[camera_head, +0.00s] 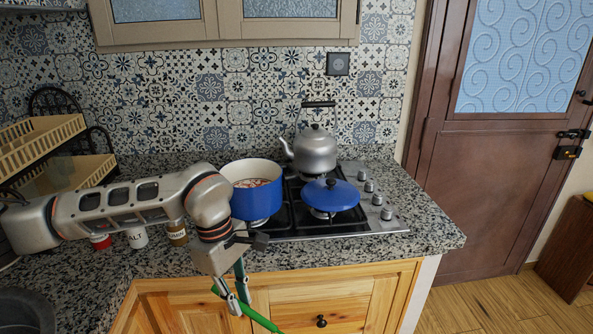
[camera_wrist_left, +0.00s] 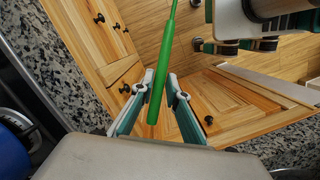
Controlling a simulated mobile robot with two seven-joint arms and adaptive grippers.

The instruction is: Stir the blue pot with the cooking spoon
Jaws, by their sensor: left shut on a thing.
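The blue pot (camera_head: 258,203) stands uncovered at the hob's left, with reddish and pale pieces inside. My left gripper (camera_head: 238,300) is below the counter's front edge, in front of the pot and apart from it. It is shut on a green handle (camera_head: 258,318), which I take for the cooking spoon. In the left wrist view the green handle (camera_wrist_left: 161,75) lies between the fingers of my left gripper (camera_wrist_left: 160,88); its far end leaves the frame. The spoon's head is not visible. Part of what looks like my right gripper (camera_wrist_left: 245,45) shows there; its jaw state is unclear.
A blue lid (camera_head: 331,195) with a dark knob lies on the hob (camera_head: 380,226). A grey kettle (camera_head: 315,152) stands behind it. Small jars, including a white one (camera_head: 137,238), stand under my left arm. A cream rack (camera_head: 40,140) is at left. The right front counter is clear.

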